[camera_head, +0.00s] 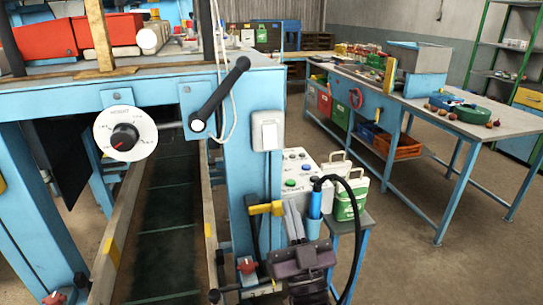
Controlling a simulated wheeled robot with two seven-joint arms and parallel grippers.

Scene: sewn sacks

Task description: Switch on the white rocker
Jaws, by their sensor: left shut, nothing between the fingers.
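The white rocker (267,131) sits on a pale switch box fixed to the front of the blue machine post, right of the black crank handle. It is unobstructed, but which side of it is pressed in is too small to tell. My left gripper (292,207) is low in front of the post, below and a little right of the rocker. Its grey fingers point up and are shut with nothing between them. It is clearly apart from the rocker. My right gripper is not in view.
A workbench (455,128) stands at right.

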